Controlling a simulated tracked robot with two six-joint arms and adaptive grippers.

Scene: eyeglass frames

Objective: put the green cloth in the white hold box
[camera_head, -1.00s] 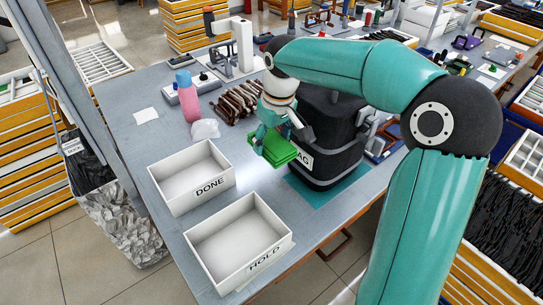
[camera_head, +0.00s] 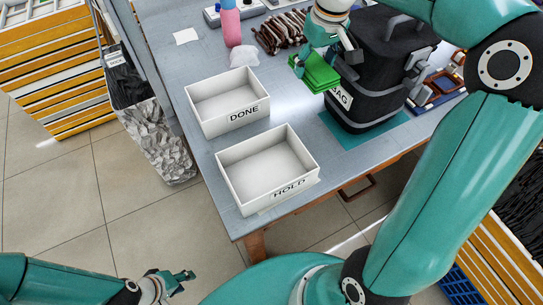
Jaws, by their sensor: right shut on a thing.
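The green cloth (camera_head: 320,74) is folded and hangs in my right gripper (camera_head: 303,66), which is shut on it. The gripper holds it beside the black bag, above and to the right of the boxes. The white hold box (camera_head: 297,194) stands at the table's front edge with its HOLD label facing front and its inside empty. My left gripper (camera_head: 186,281) is at the lower left, off the table, empty with its fingertips apart.
A white DONE box (camera_head: 243,117), empty, stands behind the hold box. A black bag (camera_head: 368,100) stands on a teal mat (camera_head: 390,127) at the right. A bin (camera_head: 155,135) stands left of the table.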

